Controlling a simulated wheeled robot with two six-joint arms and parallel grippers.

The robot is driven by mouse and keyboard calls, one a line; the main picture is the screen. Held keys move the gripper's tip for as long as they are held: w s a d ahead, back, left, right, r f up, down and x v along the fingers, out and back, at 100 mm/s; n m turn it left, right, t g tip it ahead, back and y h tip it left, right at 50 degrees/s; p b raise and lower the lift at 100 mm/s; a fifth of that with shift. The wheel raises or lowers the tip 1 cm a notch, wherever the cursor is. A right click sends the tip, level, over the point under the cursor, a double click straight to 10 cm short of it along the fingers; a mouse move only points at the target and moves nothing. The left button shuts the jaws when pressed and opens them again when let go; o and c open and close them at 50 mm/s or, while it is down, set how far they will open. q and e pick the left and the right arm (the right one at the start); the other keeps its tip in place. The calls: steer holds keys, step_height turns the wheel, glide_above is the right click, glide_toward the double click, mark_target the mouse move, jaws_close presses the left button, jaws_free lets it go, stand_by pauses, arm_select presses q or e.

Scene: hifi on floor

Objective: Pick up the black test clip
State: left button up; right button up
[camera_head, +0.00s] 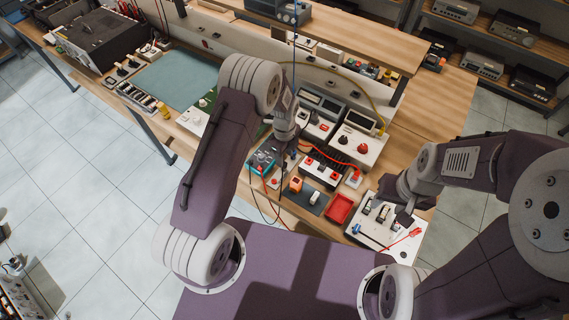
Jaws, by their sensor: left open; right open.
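My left gripper (284,150) hangs over the bench among small instruments and cables. It is open, with no held thing visible. My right gripper (391,207) points down over a white panel (392,243) at the bench's near right edge. It is open. The panel carries small dark and metallic parts and a red clip-like piece (415,232). A black test clip cannot be told apart for sure. Dark parts sit close under the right gripper, and its fingers and wrist hide some of the panel.
A red tray (339,209) lies left of the white panel. White boxes with red knobs (358,141) and looping red and black leads crowd the bench middle. A green mat (180,78) lies at the left. Bare wood (445,105) shows at the right.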

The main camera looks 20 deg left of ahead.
arm_select(q)
steer(key=shift+w+a+f, duration=0.2)
steer(key=shift+a+f, duration=0.05)
steer(key=shift+f, duration=0.25)
steer(key=shift+w+a+f, duration=0.2)
steer(key=shift+f, duration=0.3)
steer(key=f, duration=0.1)
steer(key=f+p, duration=0.1)
steer(key=f, duration=0.1)
steer(key=f+p, duration=0.1)
steer(key=shift+s+d+f, duration=0.1)
steer(key=shift+d+f, duration=0.2)
steer(key=shift+f, duration=0.05)
steer(key=shift+a+f, duration=0.15)
steer(key=shift+f, duration=0.1)
steer(key=shift+r, duration=0.1)
jaws_close()
arm_select(e)
steer(key=shift+w+a+r, duration=0.1)
steer(key=shift+a+r, duration=0.1)
steer(key=shift+r, duration=0.4)
steer(key=shift+w+a+r, duration=0.1)
steer(key=shift+a+r, duration=0.05)
steer(key=shift+r, duration=0.45)
